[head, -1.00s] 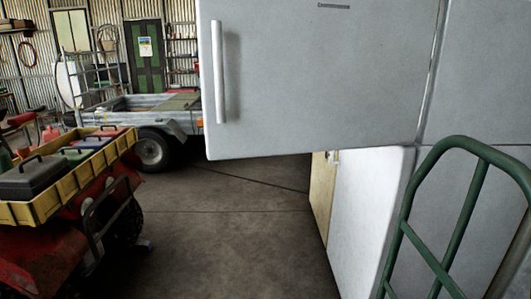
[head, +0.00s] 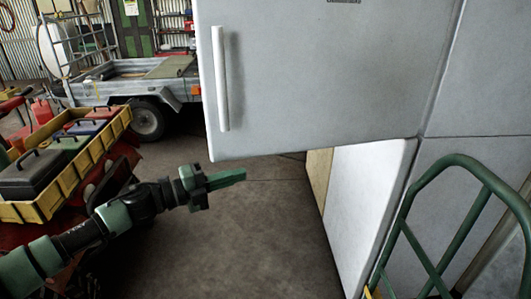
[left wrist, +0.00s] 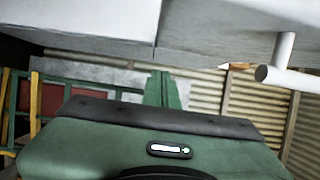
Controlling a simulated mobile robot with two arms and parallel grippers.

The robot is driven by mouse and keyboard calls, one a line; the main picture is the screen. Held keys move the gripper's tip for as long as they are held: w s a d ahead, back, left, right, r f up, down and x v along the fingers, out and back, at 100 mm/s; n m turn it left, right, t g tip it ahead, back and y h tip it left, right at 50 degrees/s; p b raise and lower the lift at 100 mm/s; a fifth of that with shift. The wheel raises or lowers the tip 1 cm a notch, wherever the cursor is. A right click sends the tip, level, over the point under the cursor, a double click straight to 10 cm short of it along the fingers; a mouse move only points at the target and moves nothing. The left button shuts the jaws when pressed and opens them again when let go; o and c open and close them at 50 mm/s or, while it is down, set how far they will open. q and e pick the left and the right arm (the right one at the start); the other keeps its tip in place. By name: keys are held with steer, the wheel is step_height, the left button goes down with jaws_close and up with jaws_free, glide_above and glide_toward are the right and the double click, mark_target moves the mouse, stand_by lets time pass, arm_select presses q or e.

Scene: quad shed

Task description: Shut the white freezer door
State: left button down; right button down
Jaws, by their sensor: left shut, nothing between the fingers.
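The white freezer door (head: 330,75) with its upright handle (head: 222,80) fills the upper middle of the head view. It stands swung out from the white freezer body (head: 470,180) at the right, and a lower white panel (head: 365,200) shows beneath it. My left gripper (head: 242,176) is shut and empty, just below the door's lower left corner in the picture, with no contact visible. In the left wrist view the shut fingers (left wrist: 163,88) point up toward white surfaces, with a white bar (left wrist: 282,65) at the right. My right gripper is out of view.
A green tubular hand truck frame (head: 480,165) stands at the lower right, in front of the freezer. A red vehicle with a yellow tray (head: 75,190) is at the left. A grey trailer (head: 140,90) stands behind. Bare floor (head: 240,235) lies between.

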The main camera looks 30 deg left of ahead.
arm_select(q)
steer(key=w+d+p, duration=0.2)
steer(key=w+p, duration=0.3)
steer(key=w, duration=0.6)
steer(key=shift+d, duration=0.35)
